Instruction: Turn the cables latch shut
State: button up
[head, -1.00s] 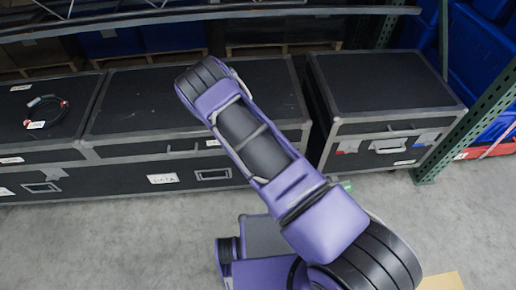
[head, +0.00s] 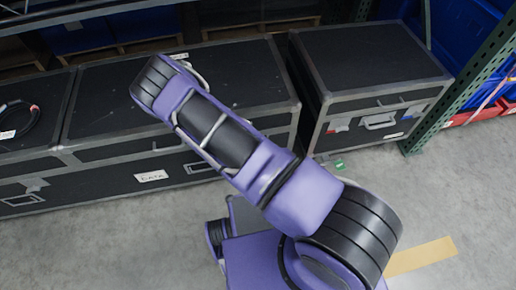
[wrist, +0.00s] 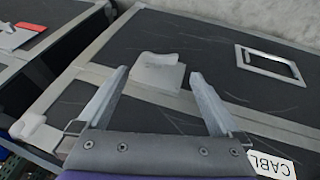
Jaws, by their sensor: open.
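In the wrist view, a grey metal latch (wrist: 152,80) with a raised knob is on a dark case beside its metal edge strip. A white label reading "CABL" (wrist: 270,165), cut off by the frame, is on the same case at the lower right. My gripper (wrist: 158,72) is open, with its two fingers apart on either side of the latch in the picture. I cannot tell whether the fingertips touch the case. The gap between the fingers looks empty. In the head view my gripper is hidden by my arm.
A recessed handle (wrist: 270,66) is right of the latch. Another case with a red tag (wrist: 30,27) is at upper left. In the head view, a case labelled "DATA" (head: 152,176) and a separate right-hand case (head: 365,60) stand below shelving.

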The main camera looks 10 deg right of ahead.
jog(key=b+x, duration=0.1)
jog(key=x, duration=0.6)
jog(key=shift+w+f, duration=0.1)
jog(key=shift+f, duration=0.15)
jog(key=c, duration=1.3)
jog(key=shift+d+m+y+p, duration=0.15)
jog(key=shift+y+p, duration=0.05)
jog(key=shift+y, duration=0.5)
jog(key=shift+d+m+y+p, duration=0.15)
jog(key=shift+d+y, duration=0.05)
jog(key=shift+y, duration=0.5)
jog(key=o, duration=1.3)
jog(key=shift+r, duration=0.15)
